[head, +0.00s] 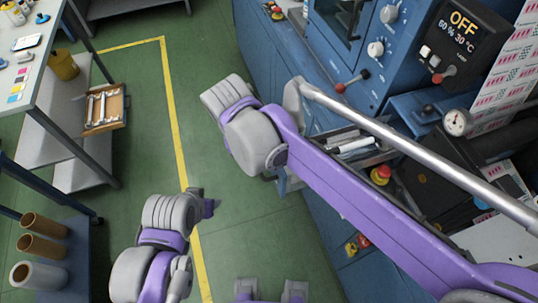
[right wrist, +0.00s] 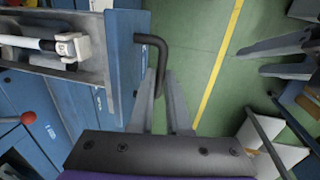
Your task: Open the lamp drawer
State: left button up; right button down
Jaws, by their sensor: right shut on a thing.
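The lamp drawer (right wrist: 95,62) stands out from the blue machine front in the right wrist view, its inside showing. It holds a white tube-like lamp (right wrist: 35,43); the drawer and its pale contents also show in the head view (head: 352,147). A dark bent handle (right wrist: 155,40) sits on its blue front panel. My right gripper (right wrist: 163,95) is shut on the handle, one finger on each side. In the head view my purple right arm hides that gripper and handle. My left gripper (right wrist: 278,58) shows as two spread grey fingers, empty, away from the drawer.
The blue machine (head: 385,60) has knobs, levers and a display reading OFF. A table (head: 35,75) and a cart with tubes (head: 42,245) stand on the left. Green floor lies between, with a yellow line (head: 175,120).

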jog(key=shift+s+a, duration=0.1)
jog(key=shift+a, duration=0.05)
jog(key=c, duration=0.9)
grip_release()
jog(key=shift+r, duration=0.1)
jog(key=r, duration=0.3)
jog(key=a+r, duration=0.1)
jog(key=r, duration=0.6)
jog(key=shift+s+a+r+p, duration=0.25)
jog(key=shift+s+a+p, duration=0.05)
jog(key=shift+s+a, duration=0.1)
jog(key=shift+f, duration=0.1)
